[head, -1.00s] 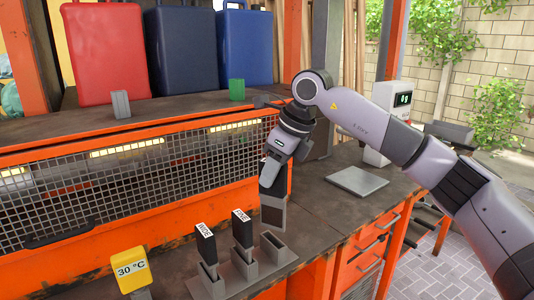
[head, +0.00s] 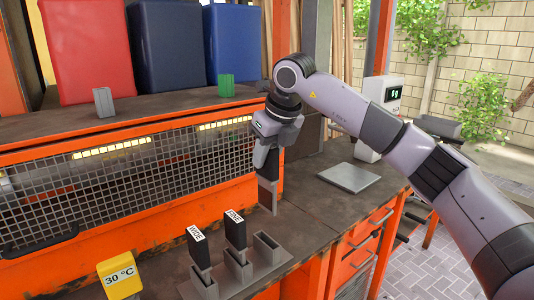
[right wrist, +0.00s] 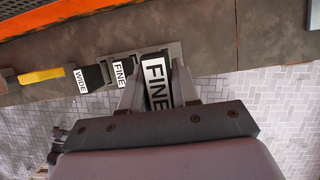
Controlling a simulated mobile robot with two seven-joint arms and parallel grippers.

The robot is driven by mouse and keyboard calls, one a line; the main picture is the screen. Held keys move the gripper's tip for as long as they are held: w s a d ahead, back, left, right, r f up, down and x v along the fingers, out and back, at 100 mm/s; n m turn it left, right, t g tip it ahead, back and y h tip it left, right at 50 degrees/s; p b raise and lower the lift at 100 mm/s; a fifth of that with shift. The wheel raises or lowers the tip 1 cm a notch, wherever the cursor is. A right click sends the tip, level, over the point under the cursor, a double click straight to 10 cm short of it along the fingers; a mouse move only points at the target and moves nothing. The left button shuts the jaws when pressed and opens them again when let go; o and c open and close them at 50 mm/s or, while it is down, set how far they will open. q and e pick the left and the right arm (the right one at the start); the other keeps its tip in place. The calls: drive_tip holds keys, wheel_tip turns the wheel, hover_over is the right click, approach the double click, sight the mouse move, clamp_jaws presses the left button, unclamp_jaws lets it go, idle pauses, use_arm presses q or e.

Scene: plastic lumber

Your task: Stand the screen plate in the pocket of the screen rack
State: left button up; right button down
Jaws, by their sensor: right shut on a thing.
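My right gripper (head: 268,160) is shut on a screen plate (head: 268,195), which hangs nearly upright above the worktop. Its black upper part carries a FINE label (right wrist: 157,84) in the right wrist view. The grey screen rack (head: 238,272) stands at the worktop's front. Its left pocket holds a black plate marked WIDE (head: 199,247) and its middle pocket one marked FINE (head: 235,229). The right pocket (head: 267,247) is empty. In the head view the held plate is above and behind this pocket, apart from it. My left gripper is not in view.
A yellow 30 °C display (head: 121,277) stands left of the rack. A mesh-fronted orange machine (head: 130,180) rises behind.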

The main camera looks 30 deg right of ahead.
sight(276, 186)
drive_tip(key=shift+f+b, duration=3.1)
drive_tip(key=shift+f, duration=1.8)
drive_tip(key=shift+f+b, duration=0.6)
drive_tip(key=shift+f, duration=0.45)
drive_tip(key=shift+f+b, duration=0.5)
drive_tip(key=shift+f, duration=0.25)
drive_tip(key=c, duration=0.8)
unclamp_jaws()
drive_tip(key=shift+f, duration=0.1)
drive_tip(key=shift+o, duration=0.2)
drive_tip(key=v, duration=0.7)
